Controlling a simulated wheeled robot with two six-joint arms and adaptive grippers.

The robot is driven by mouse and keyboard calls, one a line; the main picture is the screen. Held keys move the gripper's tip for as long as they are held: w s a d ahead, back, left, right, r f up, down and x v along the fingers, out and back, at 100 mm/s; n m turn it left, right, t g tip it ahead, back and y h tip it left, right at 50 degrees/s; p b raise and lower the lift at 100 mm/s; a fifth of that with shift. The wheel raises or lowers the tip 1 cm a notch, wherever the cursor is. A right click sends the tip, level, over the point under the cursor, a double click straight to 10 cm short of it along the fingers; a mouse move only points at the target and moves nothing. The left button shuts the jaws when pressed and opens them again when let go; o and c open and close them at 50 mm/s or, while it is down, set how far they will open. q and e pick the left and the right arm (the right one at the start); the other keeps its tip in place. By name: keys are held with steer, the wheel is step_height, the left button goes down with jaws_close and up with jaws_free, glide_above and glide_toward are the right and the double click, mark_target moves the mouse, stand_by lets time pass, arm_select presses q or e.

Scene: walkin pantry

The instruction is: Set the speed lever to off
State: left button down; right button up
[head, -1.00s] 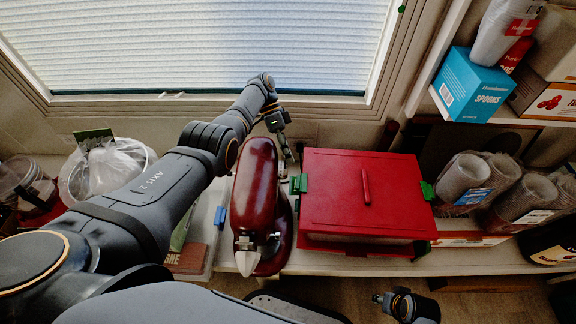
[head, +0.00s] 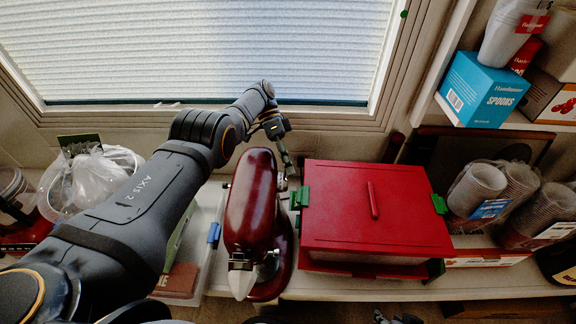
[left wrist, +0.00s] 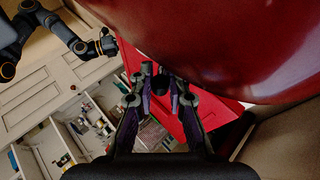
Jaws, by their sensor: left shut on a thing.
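The dark red stand mixer (head: 250,205) stands upright on the shelf in front of the window. Its glossy body (left wrist: 235,45) fills the top right of the left wrist view. My left gripper (head: 290,172) reaches behind the mixer to its right side. In the left wrist view, my left gripper (left wrist: 160,78) is shut on a small dark knob, the speed lever (left wrist: 160,86), close beside the mixer body. The lever's setting is not readable. My right gripper (head: 395,319) barely shows at the bottom edge of the head view, away from the mixer; its jaws are unclear.
A red lidded box (head: 375,215) with green clips stands close right of the mixer. A bagged bowl (head: 95,180) is at the left. Stacked plastic cups (head: 480,185) and a blue spoons box (head: 483,90) are at the right. The window (head: 210,50) is behind.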

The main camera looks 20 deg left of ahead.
arm_select(q)
steer(key=c, duration=1.3)
jaws_free()
